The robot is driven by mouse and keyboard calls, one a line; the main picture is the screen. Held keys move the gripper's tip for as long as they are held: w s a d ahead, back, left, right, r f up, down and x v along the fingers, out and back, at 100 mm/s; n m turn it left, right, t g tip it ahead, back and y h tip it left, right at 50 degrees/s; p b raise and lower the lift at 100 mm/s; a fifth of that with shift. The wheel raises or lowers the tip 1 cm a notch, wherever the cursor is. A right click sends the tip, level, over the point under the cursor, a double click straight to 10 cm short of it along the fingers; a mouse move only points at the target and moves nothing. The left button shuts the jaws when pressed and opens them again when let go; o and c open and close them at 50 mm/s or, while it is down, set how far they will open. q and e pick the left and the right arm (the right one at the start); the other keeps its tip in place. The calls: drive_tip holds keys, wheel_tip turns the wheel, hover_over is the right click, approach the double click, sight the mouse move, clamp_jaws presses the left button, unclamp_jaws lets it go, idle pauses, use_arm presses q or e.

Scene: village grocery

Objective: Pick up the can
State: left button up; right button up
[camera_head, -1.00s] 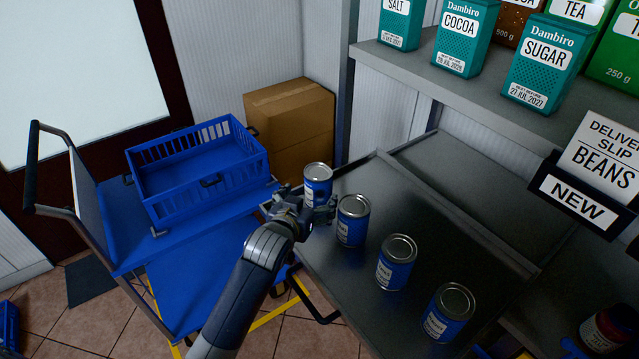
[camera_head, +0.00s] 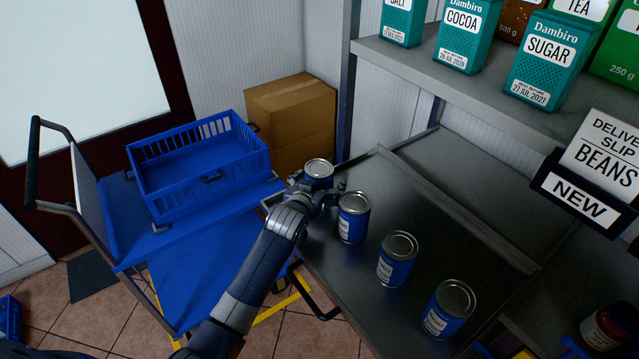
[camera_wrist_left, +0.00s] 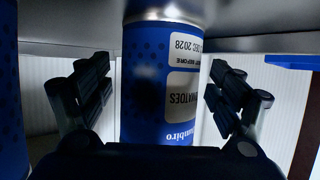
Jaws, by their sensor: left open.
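Several blue cans with silver lids stand in a row on the dark metal shelf (camera_head: 420,215). The farthest can (camera_head: 319,170) is at the shelf's far left end, partly hidden by my left gripper (camera_head: 322,192). In the left wrist view this can (camera_wrist_left: 150,80) appears upside down between the two open fingers, with gaps on both sides. Beside it stand a second can (camera_head: 353,220), a third can (camera_head: 396,262) and the nearest can (camera_head: 449,310). My right gripper is not in view.
A blue trolley (camera_head: 190,290) carrying an empty blue crate (camera_head: 200,190) stands left of the shelf. Cardboard boxes (camera_head: 292,115) stand behind. The second can is close to my gripper.

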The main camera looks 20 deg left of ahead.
use_arm(q)
drive_tip(key=shift+c, duration=0.6)
drive_tip(key=c, duration=1.3)
drive_tip(key=shift+r, duration=0.1)
drive_tip(key=shift+c, duration=0.6)
